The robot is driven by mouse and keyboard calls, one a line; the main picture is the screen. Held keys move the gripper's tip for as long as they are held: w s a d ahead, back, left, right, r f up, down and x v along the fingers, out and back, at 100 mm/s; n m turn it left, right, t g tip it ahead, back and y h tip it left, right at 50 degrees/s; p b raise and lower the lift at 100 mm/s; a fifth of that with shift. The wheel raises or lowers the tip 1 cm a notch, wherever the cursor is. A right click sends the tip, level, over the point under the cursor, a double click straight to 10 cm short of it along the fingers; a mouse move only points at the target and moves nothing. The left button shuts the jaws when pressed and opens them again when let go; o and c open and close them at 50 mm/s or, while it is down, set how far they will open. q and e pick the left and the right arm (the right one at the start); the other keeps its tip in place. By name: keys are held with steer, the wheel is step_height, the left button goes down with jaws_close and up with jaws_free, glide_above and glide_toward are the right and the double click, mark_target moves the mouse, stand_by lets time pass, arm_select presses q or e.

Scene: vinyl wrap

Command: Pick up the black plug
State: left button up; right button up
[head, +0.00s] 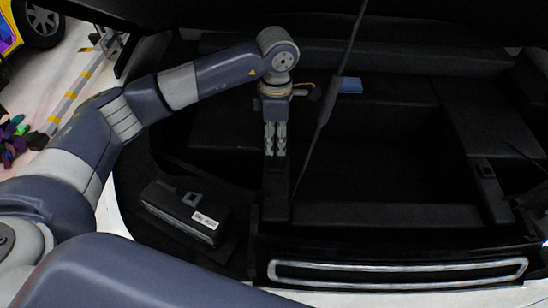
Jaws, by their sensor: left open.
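My left gripper (275,150) hangs with its fingers pointing down over the dark open trunk of a car, near its middle. Its jaws are open by a small gap, and I see nothing between them. I cannot clearly make out the black plug against the black trunk lining. Small dark fittings show on the lining, one at the right (486,169) and one by the black box at the left (192,199), but I cannot tell whether either is the plug. My right gripper is not in view.
A black box with a white label (204,220) lies at the trunk's left. A blue block (350,85) lies behind the gripper. A thin strut (328,105) slants down just right of the gripper. The silver-trimmed trunk edge (400,264) runs along the front.

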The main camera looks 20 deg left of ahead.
mark_target(276, 157)
arm_select(q)
steer(key=shift+f, duration=1)
steer(key=shift+d+f, duration=0.1)
steer(key=shift+f, duration=0.15)
steer(key=f, duration=0.1)
steer(key=f+p, duration=0.1)
steer(key=f, duration=0.1)
steer(key=f+p, duration=0.1)
steer(key=shift+s+d+f, duration=0.15)
steer(key=shift+s, duration=0.2)
steer(key=shift+f, duration=0.4)
steer(key=shift+c, duration=0.2)
steer(key=c, duration=0.9)
steer(key=shift+c, duration=0.5)
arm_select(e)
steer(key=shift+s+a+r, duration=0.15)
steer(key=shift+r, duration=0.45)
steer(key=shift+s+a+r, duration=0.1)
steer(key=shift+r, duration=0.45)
